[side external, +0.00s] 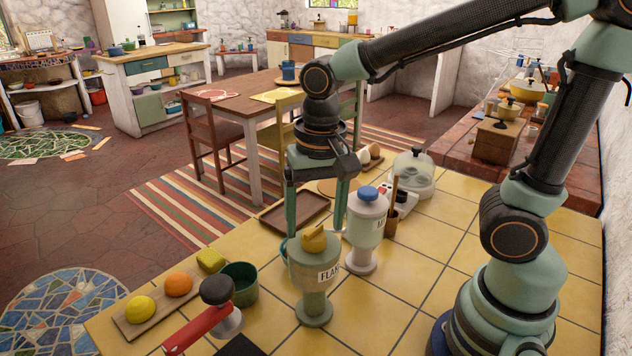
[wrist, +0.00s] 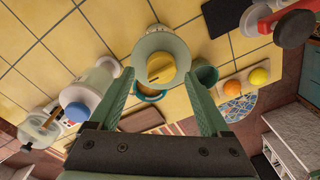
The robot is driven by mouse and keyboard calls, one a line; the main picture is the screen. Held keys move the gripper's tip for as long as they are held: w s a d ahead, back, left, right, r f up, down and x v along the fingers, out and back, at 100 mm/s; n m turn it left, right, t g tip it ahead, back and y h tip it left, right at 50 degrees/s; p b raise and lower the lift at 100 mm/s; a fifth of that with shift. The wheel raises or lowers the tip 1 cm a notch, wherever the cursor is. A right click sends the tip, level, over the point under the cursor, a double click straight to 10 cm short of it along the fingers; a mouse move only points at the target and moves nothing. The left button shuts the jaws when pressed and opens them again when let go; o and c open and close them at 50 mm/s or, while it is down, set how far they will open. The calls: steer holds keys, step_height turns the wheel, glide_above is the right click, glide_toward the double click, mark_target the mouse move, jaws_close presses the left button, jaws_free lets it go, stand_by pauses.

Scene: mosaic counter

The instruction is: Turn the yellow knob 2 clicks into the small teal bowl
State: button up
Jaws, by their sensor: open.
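The yellow knob (side external: 314,241) sits on top of a pale green dispenser (side external: 313,275) whose label starts "FLA". In the wrist view the knob (wrist: 161,67) shows between my two fingertips. My gripper (side external: 315,228) points down over the dispenser, open, with one finger on each side of the knob; I cannot tell whether either touches it. A small teal bowl (wrist: 150,94) shows beside the dispenser's top in the wrist view, with something orange-brown inside. In the side view only a sliver of its rim (side external: 284,247) shows; the dispenser hides the rest.
A white dispenser with a blue knob (side external: 366,215) stands close on the right. A dark green pot (side external: 239,285) stands left, near a board (side external: 150,313) with lemon and orange. A red-handled tool (side external: 205,318) lies in front. A brown tray (side external: 296,211) lies behind.

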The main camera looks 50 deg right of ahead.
mark_target(319, 234)
step_height(319, 234, up, 10)
steer(key=shift+s+r, duration=0.15)
steer(key=shift+s, duration=0.15)
steer(key=shift+d, duration=0.1)
stand_by(0.8)
steer(key=d+f+n+t, duration=0.5)
steer(key=d+n, duration=0.1)
steer(key=d, duration=0.2)
steer(key=shift+w+n, duration=0.15)
steer(key=shift+n, duration=0.25)
